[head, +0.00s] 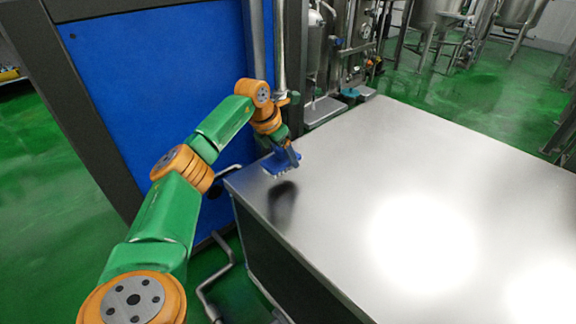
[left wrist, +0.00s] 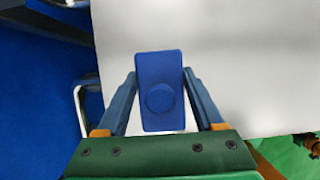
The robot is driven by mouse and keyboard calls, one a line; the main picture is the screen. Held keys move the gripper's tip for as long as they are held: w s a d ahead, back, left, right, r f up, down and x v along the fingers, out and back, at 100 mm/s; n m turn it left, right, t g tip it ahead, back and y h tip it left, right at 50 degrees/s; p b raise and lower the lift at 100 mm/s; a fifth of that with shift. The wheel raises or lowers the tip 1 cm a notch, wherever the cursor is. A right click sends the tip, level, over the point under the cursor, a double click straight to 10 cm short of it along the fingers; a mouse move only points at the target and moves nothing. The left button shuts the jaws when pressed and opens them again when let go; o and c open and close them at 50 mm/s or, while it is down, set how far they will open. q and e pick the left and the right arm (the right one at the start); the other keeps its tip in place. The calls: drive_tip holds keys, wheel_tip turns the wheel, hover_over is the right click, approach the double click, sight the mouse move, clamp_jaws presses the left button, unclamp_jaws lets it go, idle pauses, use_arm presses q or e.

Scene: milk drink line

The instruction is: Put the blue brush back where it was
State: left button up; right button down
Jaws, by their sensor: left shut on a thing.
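The blue brush (head: 279,164) is a flat block with pale bristles under it. It is over the near left corner of the steel table (head: 345,150). My left gripper (head: 294,158) is shut on the brush. In the left wrist view the brush (left wrist: 160,62) lies between the two fingers, its flat back and round knob facing the camera. A dark reflection or shadow shows on the table below it. Whether the bristles touch the table I cannot tell. My right gripper is in neither view.
The table top is otherwise bare. A blue panel in a dark frame (head: 150,75) stands close to the left, with pipes (head: 279,60) beside it. A small blue-green item (head: 352,92) is by the table's far left corner. Steel tanks (head: 435,14) stand behind.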

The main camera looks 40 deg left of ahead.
sight(279, 151)
use_arm(q)
drive_tip(key=f, duration=0.4)
drive_tip(key=shift+w+d, duration=0.3)
drive_tip(key=shift+d, duration=0.1)
drive_tip(key=o, duration=1.2)
drive_tip(key=p+v, duration=0.1)
drive_tip(key=v, duration=1.1)
